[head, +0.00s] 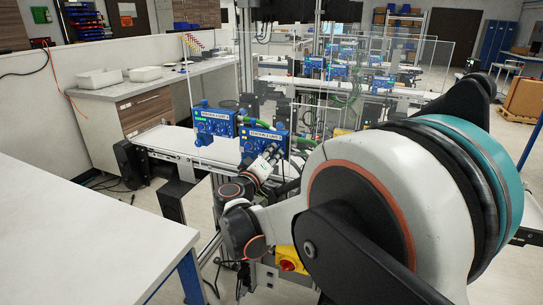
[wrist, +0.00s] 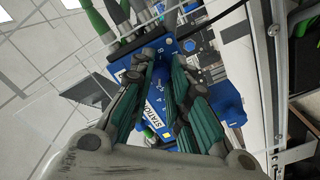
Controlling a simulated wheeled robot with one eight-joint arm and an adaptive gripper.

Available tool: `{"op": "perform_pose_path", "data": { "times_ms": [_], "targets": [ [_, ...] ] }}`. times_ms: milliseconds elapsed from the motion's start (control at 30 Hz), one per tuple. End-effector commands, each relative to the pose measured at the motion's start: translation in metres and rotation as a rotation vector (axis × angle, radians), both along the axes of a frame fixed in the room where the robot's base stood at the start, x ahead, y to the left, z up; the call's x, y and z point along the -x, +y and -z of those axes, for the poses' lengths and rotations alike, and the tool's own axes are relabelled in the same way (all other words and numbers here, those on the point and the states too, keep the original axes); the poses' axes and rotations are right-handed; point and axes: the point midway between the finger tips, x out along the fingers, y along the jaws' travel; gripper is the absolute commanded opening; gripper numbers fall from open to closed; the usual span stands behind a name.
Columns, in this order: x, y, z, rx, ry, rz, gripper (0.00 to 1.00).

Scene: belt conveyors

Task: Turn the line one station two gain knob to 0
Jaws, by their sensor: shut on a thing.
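Two blue station boxes stand at the near conveyor: a left box (head: 212,122) and a right box (head: 262,136), both with white labels too small to read surely. My gripper (head: 272,153) reaches the front of the right box. In the wrist view my gripper (wrist: 158,68) has its green-padded fingers close together at the face of a blue box (wrist: 96,90) whose label (wrist: 155,104) reads "STATION"; the number is not clear. The fingers are shut on a knob at this face. The knob and its pointer are hidden between them, so its setting cannot be read.
A white conveyor belt (head: 175,140) runs beside the boxes. Clear panels (head: 330,75) stand behind, with more blue boxes (head: 340,70) on farther lines. A white table (head: 80,235) is at front left. A yellow and red switch (head: 288,262) sits below the arm.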

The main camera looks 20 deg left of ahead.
Motion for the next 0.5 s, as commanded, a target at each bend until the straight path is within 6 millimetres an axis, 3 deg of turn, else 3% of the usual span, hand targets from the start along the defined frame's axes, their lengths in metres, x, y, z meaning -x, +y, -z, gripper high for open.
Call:
{"op": "perform_pose_path", "data": {
  "times_ms": [467, 500],
  "targets": [
    [0.0002, 0.0006, -0.0001, 0.012, 0.001, -0.001, 0.0],
    [0.0002, 0.0006, -0.0001, 0.012, 0.001, -0.001, 0.25]
  ]
}}
